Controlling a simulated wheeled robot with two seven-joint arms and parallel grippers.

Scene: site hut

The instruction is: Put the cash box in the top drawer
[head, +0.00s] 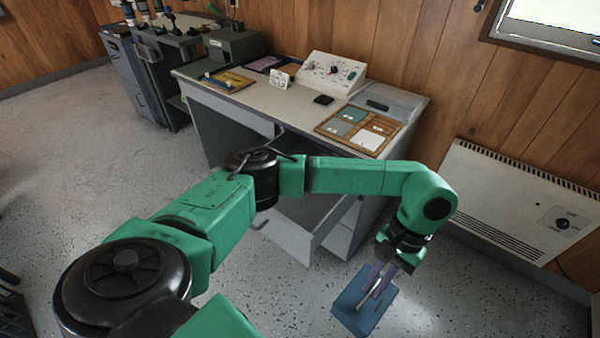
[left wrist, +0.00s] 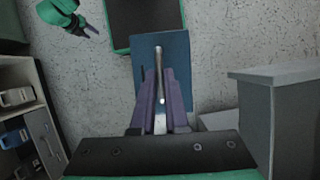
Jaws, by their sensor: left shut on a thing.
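The cash box is a blue box (head: 366,302) with a metal handle, at the lower right of the head view. My left gripper (head: 378,284) is shut on its handle and holds it in front of the desk's right end. In the left wrist view the blue box (left wrist: 178,50) lies beyond the purple fingers, the handle between them. A grey drawer (head: 289,239) stands pulled out from the desk; my left arm hides part of it. My right gripper (left wrist: 82,27) shows small at the top left of the left wrist view; its jaws are too small to judge.
A white wall heater (head: 510,205) stands to the right. Bare speckled floor (head: 90,150) lies at the left.

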